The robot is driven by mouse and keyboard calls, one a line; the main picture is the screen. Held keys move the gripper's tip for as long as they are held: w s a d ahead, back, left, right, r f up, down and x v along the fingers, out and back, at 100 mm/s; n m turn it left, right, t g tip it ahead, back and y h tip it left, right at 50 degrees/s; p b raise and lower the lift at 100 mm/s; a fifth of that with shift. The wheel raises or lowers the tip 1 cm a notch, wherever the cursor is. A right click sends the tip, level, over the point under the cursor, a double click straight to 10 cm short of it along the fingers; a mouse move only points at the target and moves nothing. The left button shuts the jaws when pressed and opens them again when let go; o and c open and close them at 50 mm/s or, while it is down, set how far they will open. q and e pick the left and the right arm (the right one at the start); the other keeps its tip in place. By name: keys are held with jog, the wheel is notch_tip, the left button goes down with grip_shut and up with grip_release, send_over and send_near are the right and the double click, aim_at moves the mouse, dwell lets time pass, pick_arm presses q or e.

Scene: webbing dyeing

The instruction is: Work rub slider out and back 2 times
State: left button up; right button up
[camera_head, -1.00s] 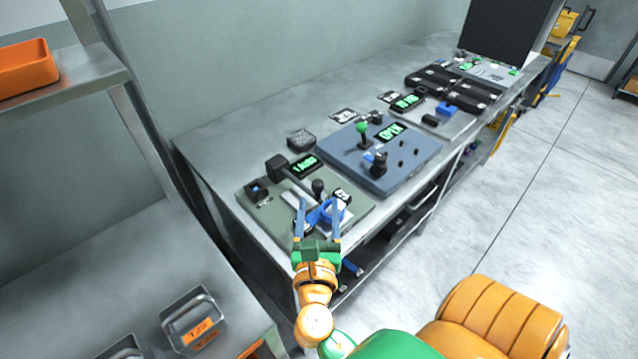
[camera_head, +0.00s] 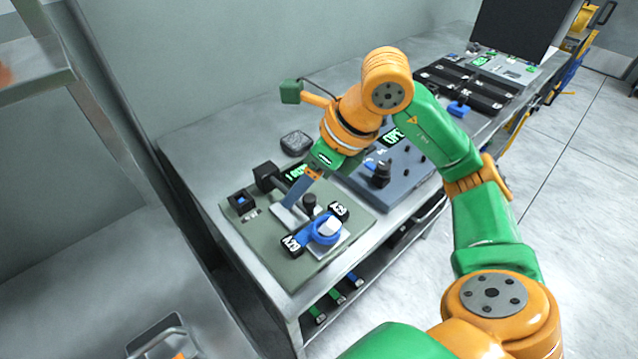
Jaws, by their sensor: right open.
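The rub tester is a green-grey base plate (camera_head: 255,238) on the bench. It has a silver rail, an upright black knob (camera_head: 309,201) that looks like the rub slider's handle, and a black block (camera_head: 267,175) behind. A blue webbing loop with a white block (camera_head: 326,229) sits at its front right, with black number tags beside it. My right gripper (camera_head: 291,204) reaches down from above, its blue-grey finger just left of the knob. It is open; the second finger is hard to make out, and contact with the knob cannot be told. My left gripper is out of view.
A blue-grey panel (camera_head: 400,190) with a display and black knobs lies right of the plate, partly behind my arm. Black trays (camera_head: 470,88) stand farther along the bench (camera_head: 200,145). A small dark box (camera_head: 296,143) sits behind. A shelf is at left.

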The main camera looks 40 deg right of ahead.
aim_at(311, 198)
jog(key=shift+m+h, duration=0.8)
jog(key=shift+h, duration=0.1)
jog(key=d+f, duration=0.1)
jog(key=f, duration=0.1)
jog(key=d+f, duration=0.1)
jog(key=f, duration=0.1)
jog(key=w+d+f, duration=0.1)
jog(key=f, duration=0.1)
jog(key=shift+a, duration=0.1)
grip_shut()
dwell(0.4)
